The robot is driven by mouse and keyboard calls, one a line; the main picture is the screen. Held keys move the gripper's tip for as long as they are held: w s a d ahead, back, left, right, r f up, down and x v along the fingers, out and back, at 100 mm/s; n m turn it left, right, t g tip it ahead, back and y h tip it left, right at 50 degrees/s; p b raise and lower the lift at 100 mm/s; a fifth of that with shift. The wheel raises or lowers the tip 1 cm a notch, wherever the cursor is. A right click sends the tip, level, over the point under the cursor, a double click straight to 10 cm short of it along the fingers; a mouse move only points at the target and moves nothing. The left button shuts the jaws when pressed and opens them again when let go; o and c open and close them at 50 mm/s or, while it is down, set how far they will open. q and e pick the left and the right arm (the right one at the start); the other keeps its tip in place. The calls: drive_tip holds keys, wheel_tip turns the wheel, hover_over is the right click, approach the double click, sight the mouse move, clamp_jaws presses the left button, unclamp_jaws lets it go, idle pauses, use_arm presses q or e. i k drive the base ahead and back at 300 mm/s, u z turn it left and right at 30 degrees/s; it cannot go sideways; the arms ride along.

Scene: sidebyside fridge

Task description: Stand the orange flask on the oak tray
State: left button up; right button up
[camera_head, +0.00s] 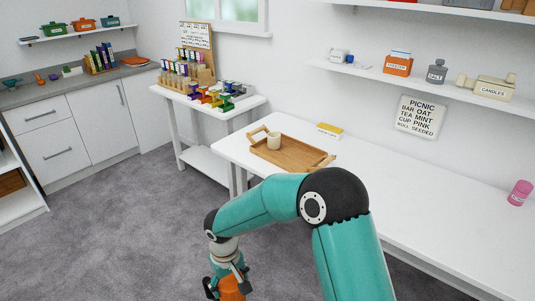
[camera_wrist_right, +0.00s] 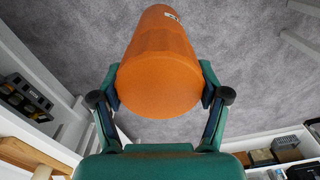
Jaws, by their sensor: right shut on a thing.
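The orange flask (camera_wrist_right: 160,85) is held between the two fingers of my right gripper (camera_wrist_right: 160,95) in the right wrist view. In the head view my right gripper (camera_head: 228,285) is at the bottom edge, above the carpet and in front of the white table, with part of the flask (camera_head: 232,291) showing. The oak tray (camera_head: 270,154) lies on the white table and has raised handles. A cream cup (camera_head: 273,141) stands in it, toward the back. The flask is apart from the tray. My left gripper is not in view.
The white table (camera_head: 390,200) is mostly clear right of the tray. A yellow-and-white box (camera_head: 330,130) is by the wall and a pink bottle (camera_head: 519,193) is at the right. A smaller table (camera_head: 215,98) with coloured items stands behind. A wall shelf (camera_head: 430,82) hangs above.

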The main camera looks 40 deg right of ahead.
sight(296, 158)
drive_tip(key=z, duration=0.3)
drive_tip(key=i, duration=0.9)
drive_tip(key=z, duration=0.8)
drive_tip(key=i, duration=0.25)
drive_tip(key=z, duration=0.3)
